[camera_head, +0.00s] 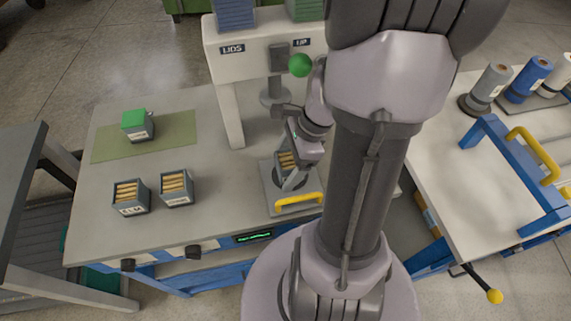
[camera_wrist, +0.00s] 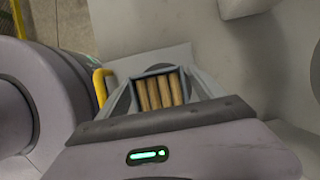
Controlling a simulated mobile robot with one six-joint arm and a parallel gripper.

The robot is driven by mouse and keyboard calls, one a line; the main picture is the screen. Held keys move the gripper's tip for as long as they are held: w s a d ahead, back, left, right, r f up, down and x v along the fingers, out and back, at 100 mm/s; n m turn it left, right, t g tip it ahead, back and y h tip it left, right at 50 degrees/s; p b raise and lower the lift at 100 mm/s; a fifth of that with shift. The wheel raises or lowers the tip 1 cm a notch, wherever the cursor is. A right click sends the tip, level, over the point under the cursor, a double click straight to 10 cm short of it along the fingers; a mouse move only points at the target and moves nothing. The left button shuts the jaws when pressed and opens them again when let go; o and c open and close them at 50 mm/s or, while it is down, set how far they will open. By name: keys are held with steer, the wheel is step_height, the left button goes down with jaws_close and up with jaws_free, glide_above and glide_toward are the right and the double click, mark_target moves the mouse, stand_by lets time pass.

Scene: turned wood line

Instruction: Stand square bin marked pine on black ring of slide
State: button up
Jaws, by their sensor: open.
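A square grey bin of light wooden rods (camera_head: 286,160) stands upright on the slide (camera_head: 272,206), a grey plate with a yellow handle, under the press. Its label is hidden, so I cannot read whether it says pine. The black ring (camera_head: 305,182) shows as a dark arc by the bin's foot. In the wrist view the bin (camera_wrist: 159,90) sits between the two fingers of my gripper (camera_wrist: 163,78), with part of the dark ring beside it. My gripper (camera_head: 292,173) is open around the bin; whether the fingers touch it is unclear.
A bin marked ELM (camera_head: 131,198) and another rod-filled bin (camera_head: 176,188) stand at the table's front left. A green-lidded bin (camera_head: 139,125) stands on a green mat (camera_head: 176,138). The press frame (camera_head: 231,115) with its green knob (camera_head: 300,65) rises close behind my gripper.

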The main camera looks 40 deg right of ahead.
mark_target(291, 159)
steer(key=p+v, duration=0.4)
steer(key=v, duration=0.4)
steer(key=shift+a, duration=0.1)
steer(key=shift+s+f, duration=0.1)
